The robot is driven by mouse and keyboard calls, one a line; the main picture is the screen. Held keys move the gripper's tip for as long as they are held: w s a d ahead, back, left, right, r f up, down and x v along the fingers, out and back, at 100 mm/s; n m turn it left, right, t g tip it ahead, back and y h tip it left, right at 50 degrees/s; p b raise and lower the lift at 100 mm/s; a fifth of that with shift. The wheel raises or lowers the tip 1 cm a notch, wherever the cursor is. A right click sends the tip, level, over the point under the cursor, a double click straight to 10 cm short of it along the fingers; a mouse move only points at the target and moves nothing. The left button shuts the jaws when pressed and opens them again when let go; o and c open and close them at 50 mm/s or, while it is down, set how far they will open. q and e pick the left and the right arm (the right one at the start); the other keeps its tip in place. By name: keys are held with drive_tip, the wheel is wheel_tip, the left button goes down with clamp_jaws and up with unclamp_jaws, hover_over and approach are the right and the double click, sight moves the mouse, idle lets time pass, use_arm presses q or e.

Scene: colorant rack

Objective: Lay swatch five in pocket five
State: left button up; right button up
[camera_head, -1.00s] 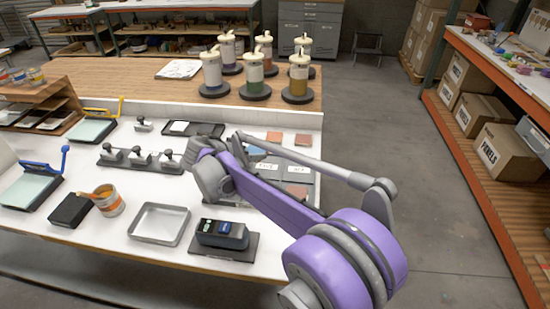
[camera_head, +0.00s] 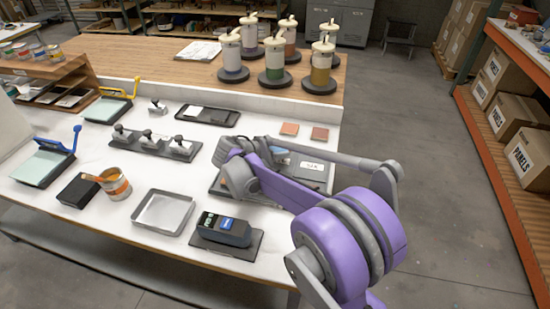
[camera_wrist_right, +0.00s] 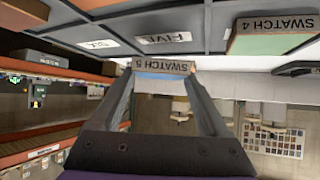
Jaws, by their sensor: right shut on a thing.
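My right gripper (camera_wrist_right: 160,78) is shut on swatch five (camera_wrist_right: 162,67), a thin piece whose edge label reads SWATCH 5, upside down in the wrist view. The dark grey pocket tray (camera_wrist_right: 213,30) lies just past it there, with the FIVE label (camera_wrist_right: 166,38) close to the held swatch. The swatch appears apart from the pocket floor; its exact height is unclear. Swatch four (camera_wrist_right: 268,28) lies in a neighbouring pocket. My left gripper is not in view.
Two loose swatches (camera_head: 289,128) (camera_head: 320,133) lie behind the tray. A stamp rack (camera_head: 150,145) stands to its left. A black device (camera_head: 226,229) and an empty metal tray (camera_head: 163,212) are in front. Pump jars (camera_head: 273,62) stand on the raised wooden shelf behind.

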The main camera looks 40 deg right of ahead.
drive_tip(key=shift+f, duration=1.7)
drive_tip(key=shift+f, duration=0.15)
drive_tip(key=o, duration=1.3)
drive_tip(key=shift+o, duration=0.2)
drive_tip(key=shift+r, duration=0.25)
drive_tip(key=v, duration=1.2)
